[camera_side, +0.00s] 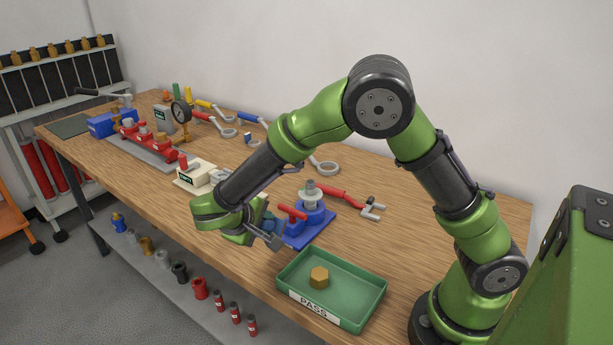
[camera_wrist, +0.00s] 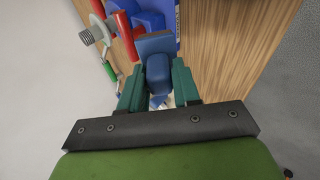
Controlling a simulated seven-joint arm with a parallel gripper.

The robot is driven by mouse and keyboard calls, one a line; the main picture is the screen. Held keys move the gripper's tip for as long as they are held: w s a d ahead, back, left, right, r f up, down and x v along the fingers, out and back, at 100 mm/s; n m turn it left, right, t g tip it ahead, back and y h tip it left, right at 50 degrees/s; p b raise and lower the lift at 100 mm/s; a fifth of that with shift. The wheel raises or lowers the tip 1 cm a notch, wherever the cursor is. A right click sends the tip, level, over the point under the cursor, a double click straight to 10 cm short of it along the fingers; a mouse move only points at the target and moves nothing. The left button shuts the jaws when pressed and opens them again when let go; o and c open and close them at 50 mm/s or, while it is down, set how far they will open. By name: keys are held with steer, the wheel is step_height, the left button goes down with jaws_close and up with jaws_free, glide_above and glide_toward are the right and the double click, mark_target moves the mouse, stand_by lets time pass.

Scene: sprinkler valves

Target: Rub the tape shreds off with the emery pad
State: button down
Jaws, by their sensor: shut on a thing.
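My gripper (camera_side: 262,228) is shut on a blue-grey block, which I take to be the emery pad (camera_wrist: 155,44). In the wrist view its handle sits between the two teal fingers (camera_wrist: 157,82), and its flat face lies beyond the fingertips. A blue valve body (camera_side: 312,214) with a red lever stands on a blue plate just right of my gripper in the side view. A grey threaded stem (camera_side: 309,189) rises from it; the thread (camera_wrist: 89,36) also shows at upper left in the wrist view, apart from the pad. Tape shreds are too small to make out.
A green PASS tray (camera_side: 370,307) holding a brass hex piece (camera_side: 319,277) lies in front of the valve. A red pipe wrench (camera_side: 345,196) lies behind it. A cream display box (camera_side: 197,173) and a red manifold (camera_side: 146,143) stand farther left.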

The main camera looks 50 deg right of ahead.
steer(key=d+r+h, duration=0.2)
steer(key=shift+s+d+r+h, duration=0.15)
steer(key=shift+d+h, duration=0.15)
steer(key=shift+d, duration=0.1)
steer(key=shift+d+r+m+h, duration=0.25)
steer(key=shift+m+h, duration=0.05)
steer(key=shift+h, duration=0.5)
steer(key=shift+g, duration=0.3)
steer(key=shift+d, duration=3.7)
steer(key=shift+d, duration=0.2)
steer(key=shift+w, duration=0.6)
